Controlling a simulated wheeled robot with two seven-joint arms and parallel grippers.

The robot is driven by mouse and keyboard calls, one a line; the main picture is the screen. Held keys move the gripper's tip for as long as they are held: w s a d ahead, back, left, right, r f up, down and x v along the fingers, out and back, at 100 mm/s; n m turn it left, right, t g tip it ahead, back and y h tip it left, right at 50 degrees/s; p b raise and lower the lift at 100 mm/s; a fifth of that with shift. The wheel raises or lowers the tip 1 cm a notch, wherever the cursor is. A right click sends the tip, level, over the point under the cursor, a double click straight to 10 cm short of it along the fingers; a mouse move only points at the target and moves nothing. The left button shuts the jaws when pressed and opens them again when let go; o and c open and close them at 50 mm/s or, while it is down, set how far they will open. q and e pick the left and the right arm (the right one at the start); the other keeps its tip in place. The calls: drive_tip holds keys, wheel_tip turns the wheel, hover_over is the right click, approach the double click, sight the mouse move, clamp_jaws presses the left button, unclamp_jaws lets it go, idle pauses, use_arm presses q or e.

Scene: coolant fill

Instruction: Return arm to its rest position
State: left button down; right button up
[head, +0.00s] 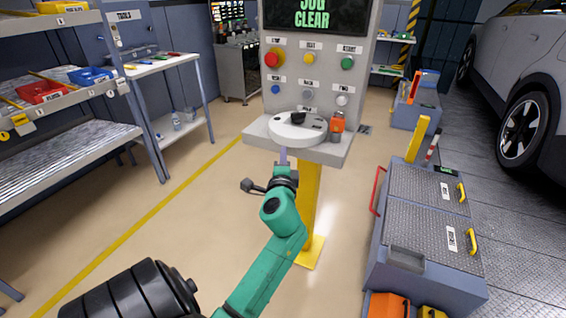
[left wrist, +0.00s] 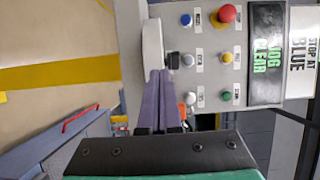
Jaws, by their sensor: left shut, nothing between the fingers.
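My left arm, green, comes up from the bottom of the head view. Its left gripper (head: 284,156) is at the front edge of the console shelf (head: 340,152), below the round white turntable (head: 298,130). In the left wrist view the two purple-grey fingers (left wrist: 161,75) lie together, shut and empty, pointing at the console (left wrist: 212,50). The turntable shows edge-on there (left wrist: 152,48), with a small black part (left wrist: 172,60) close to the fingertips. I cannot tell whether the fingers touch the shelf. My right gripper is in neither view.
The console panel (head: 317,72) has several buttons, a red one (head: 272,59) largest, and a screen reading "JOG CLEAR". An orange item (head: 337,123) stands by the turntable. A tool cart (head: 425,220) is at right, shelves (head: 60,145) at left; open floor lies between.

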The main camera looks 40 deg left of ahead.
use_arm(q)
drive_tip(key=v, duration=0.2)
drive_tip(key=shift+s+d+r, duration=0.15)
drive_tip(key=shift+s+d, duration=0.05)
drive_tip(key=shift+s, duration=0.1)
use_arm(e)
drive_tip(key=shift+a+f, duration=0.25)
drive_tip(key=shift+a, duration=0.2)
use_arm(q)
drive_tip(key=shift+w, duration=0.1)
